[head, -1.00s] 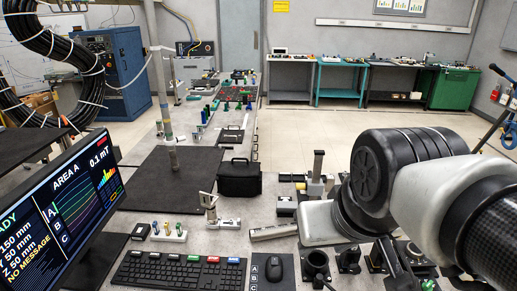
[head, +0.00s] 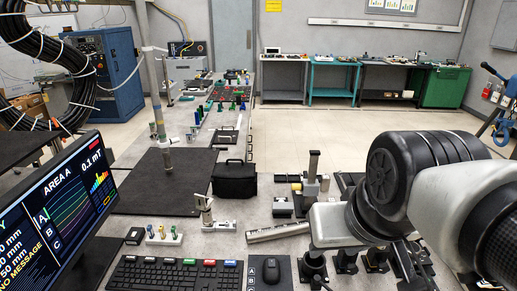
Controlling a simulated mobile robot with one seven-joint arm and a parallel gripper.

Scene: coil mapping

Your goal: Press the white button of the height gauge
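A device with a dark upright column (head: 313,167) on a light base stands on the bench, right of the black bag; it looks like the height gauge. Its white button is too small to make out. My arm comes in from the right, and its pale end link is just in front of and to the right of this device. My gripper cannot be made out; the arm hides that area or it lies out of view.
A silver bar (head: 278,232) lies in front of the device. Dark fixtures (head: 345,262) stand below my arm. The dark mat (head: 165,183) is mostly bare.

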